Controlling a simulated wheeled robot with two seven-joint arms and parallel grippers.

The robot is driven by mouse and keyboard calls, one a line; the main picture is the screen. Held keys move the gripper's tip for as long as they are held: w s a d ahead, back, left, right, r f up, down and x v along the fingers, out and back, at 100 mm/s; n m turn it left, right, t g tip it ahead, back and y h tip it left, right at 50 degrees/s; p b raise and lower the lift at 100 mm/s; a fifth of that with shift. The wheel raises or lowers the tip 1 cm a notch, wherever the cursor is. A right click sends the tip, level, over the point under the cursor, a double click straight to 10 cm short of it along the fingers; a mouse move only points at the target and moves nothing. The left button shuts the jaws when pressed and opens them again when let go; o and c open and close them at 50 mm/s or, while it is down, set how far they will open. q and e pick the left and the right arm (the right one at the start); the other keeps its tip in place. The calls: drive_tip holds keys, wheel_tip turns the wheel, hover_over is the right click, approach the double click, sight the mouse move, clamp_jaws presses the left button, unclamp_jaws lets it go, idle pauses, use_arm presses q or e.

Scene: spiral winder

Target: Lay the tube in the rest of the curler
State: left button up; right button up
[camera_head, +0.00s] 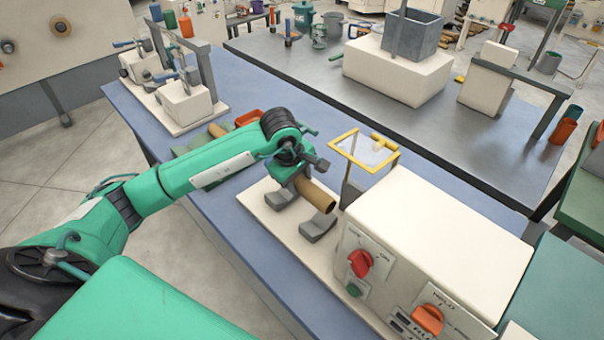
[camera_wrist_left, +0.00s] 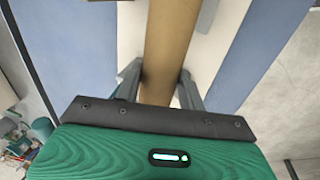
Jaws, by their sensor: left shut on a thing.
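My left gripper (camera_head: 293,172) is shut on a brown cardboard tube (camera_head: 315,195). It holds the tube over the grey rest (camera_head: 318,230) of the curler (camera_head: 435,240); I cannot tell whether the tube touches the rest. The wrist view shows the tube (camera_wrist_left: 168,45) running between the fingers of my left gripper (camera_wrist_left: 160,88). The curler is a cream box with a red knob (camera_head: 360,263), an orange knob (camera_head: 427,319) and a green button (camera_head: 354,289). A second grey rest piece (camera_head: 281,200) is partly hidden by the gripper. My right gripper is not in view.
A yellow-framed clear guard (camera_head: 365,150) stands open behind the rest. Another brown tube (camera_head: 216,130) and a red tray (camera_head: 248,117) lie behind my left arm. A cream two-unit fixture (camera_head: 190,105) stands at the blue table's far left. The blue table front (camera_head: 235,225) is clear.

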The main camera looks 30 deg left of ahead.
sight(300, 189)
use_arm(q)
drive_tip(key=x, duration=0.2)
drive_tip(key=b+x, duration=0.1)
drive_tip(key=shift+s+a+f, duration=0.1)
drive_tip(key=shift+s+f, duration=0.1)
drive_tip(key=shift+f, duration=0.25)
wheel_tip(300, 189, down, 3)
drive_tip(key=shift+s+r+b, duration=0.1)
drive_tip(key=shift+b, duration=1)
drive_tip(key=shift+f+b, duration=1.05)
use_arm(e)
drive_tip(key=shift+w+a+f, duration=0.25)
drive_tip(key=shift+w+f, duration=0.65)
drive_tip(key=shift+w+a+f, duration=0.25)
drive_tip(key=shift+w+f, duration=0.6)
use_arm(q)
drive_tip(key=o, duration=1.1)
drive_tip(key=shift+c, duration=0.2)
